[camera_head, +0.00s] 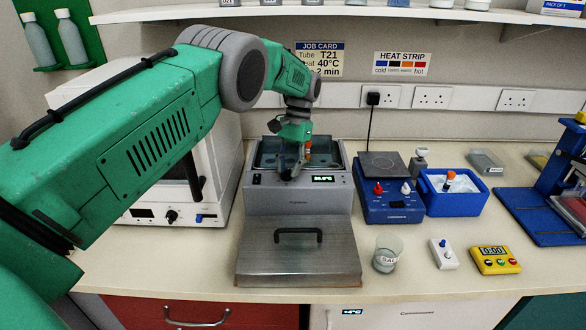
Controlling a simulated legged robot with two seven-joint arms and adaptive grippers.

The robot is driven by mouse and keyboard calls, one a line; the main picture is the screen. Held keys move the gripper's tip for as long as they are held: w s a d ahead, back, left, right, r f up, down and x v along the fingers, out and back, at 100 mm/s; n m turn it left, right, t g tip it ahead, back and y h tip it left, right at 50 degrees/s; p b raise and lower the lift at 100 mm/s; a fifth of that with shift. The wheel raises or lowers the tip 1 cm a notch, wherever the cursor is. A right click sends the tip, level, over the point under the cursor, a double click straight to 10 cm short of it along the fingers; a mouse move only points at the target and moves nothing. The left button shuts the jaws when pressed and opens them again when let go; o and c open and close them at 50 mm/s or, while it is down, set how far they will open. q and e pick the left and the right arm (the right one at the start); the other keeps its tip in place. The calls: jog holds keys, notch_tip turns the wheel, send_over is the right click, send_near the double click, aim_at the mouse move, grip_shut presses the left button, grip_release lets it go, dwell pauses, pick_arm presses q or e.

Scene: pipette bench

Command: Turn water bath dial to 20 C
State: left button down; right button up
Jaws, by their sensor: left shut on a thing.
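The grey water bath (298,203) stands at the middle of the bench, with an open basin at the back. Its front panel has a small dark switch (257,179) at left and a lit display (323,179) at right; its digits are too small to read surely. My right gripper is not in view.
A metal lid (298,262) with a black handle lies in front of the bath. A white oven-like box (150,200) is at left, partly behind my arm. A blue hotplate (391,208), blue ice box (453,200), beaker (387,254) and yellow timer (494,260) stand at right.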

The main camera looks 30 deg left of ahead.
pick_arm(q)
jog(key=n, duration=0.1)
jog(key=n+h, duration=0.1)
jog(key=n, duration=0.1)
jog(key=s+f+n+h, duration=0.1)
jog(key=n, duration=0.1)
jog(key=shift+a+p, duration=0.15)
jog(key=shift+p, duration=0.15)
jog(key=shift+n, duration=0.3)
jog(key=c, duration=1.3)
grip_release()
jog(key=shift+d, duration=0.2)
jog(key=shift+r, duration=0.15)
jog(key=shift+d, duration=0.1)
jog(key=shift+w+r, duration=0.15)
jog(key=v, duration=0.6)
jog(key=shift+a+r, duration=0.15)
jog(key=shift+a, duration=0.15)
jog(key=shift+w+r, duration=0.2)
jog(key=shift+r, duration=0.15)
